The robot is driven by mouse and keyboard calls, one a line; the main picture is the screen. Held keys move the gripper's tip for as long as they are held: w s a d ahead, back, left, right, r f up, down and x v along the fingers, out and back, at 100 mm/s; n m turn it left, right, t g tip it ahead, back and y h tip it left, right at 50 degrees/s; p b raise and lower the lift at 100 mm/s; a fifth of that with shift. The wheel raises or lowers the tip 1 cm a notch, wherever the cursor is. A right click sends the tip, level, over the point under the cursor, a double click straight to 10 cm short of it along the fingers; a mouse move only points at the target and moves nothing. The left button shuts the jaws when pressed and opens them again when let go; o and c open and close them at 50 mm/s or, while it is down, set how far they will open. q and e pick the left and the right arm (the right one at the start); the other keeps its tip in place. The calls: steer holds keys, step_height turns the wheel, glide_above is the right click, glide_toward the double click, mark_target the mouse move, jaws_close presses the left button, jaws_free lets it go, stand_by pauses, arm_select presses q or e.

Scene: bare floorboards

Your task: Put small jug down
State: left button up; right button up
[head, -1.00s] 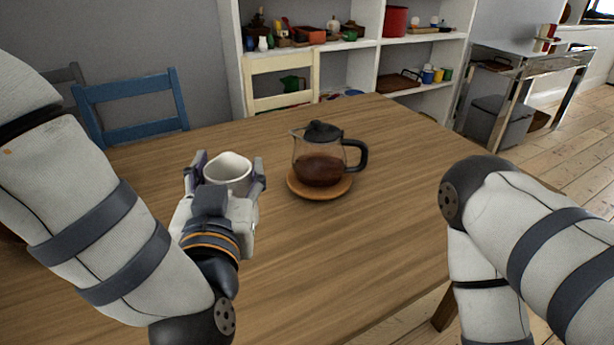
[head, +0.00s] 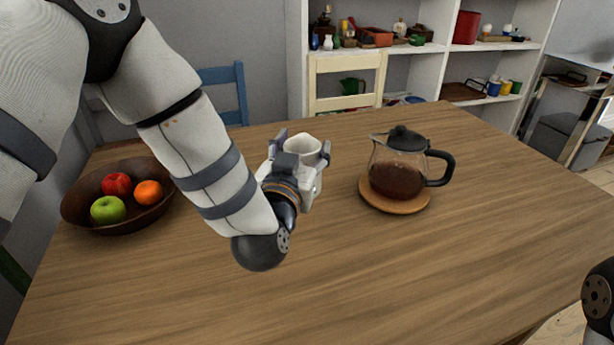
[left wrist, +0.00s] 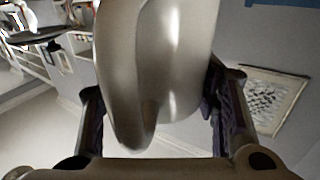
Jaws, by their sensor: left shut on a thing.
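The small jug (head: 303,146) is white. In the head view it is upright between the fingers of my left gripper (head: 302,150), near the middle of the table (head: 330,270). The gripper is shut on it, and the gripper body hides its lower part, so I cannot tell whether its base touches the table. In the left wrist view the jug (left wrist: 165,70) fills the middle between the two dark fingers. My right gripper is out of view; only part of my right arm shows at the right edge.
A glass coffee pot (head: 398,168) with dark liquid stands on a round wooden coaster (head: 395,206) right of the jug. A brown bowl (head: 118,226) with fruit is at the left. Shelves and chairs stand behind the table. The front of the table is clear.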

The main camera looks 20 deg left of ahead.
arm_select(q)
steer(key=f, duration=0.1)
steer(key=w+a+f, duration=0.1)
steer(key=w+f, duration=0.1)
steer(key=shift+w+a+f+b, duration=0.15)
steer(key=shift+a+f+b, duration=0.15)
steer(key=shift+f, duration=0.1)
steer(key=shift+w+a+f+b, duration=0.1)
steer(key=shift+f+b, duration=0.1)
steer(key=shift+f, duration=0.8)
steer(key=shift+w+f+b, duration=0.1)
steer(key=shift+f+b, duration=0.05)
steer(key=shift+f, duration=0.8)
steer(key=o, duration=1.3)
steer(key=shift+o, duration=0.2)
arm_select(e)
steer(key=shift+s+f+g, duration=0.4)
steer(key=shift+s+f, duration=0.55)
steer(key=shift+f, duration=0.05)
arm_select(q)
steer(key=shift+r, duration=0.1)
steer(key=shift+s+r, duration=0.15)
steer(key=s, duration=0.8)
steer(key=s+p, duration=0.1)
steer(key=s, duration=0.2)
steer(key=shift+s+d, duration=0.25)
steer(key=shift+s, duration=0.15)
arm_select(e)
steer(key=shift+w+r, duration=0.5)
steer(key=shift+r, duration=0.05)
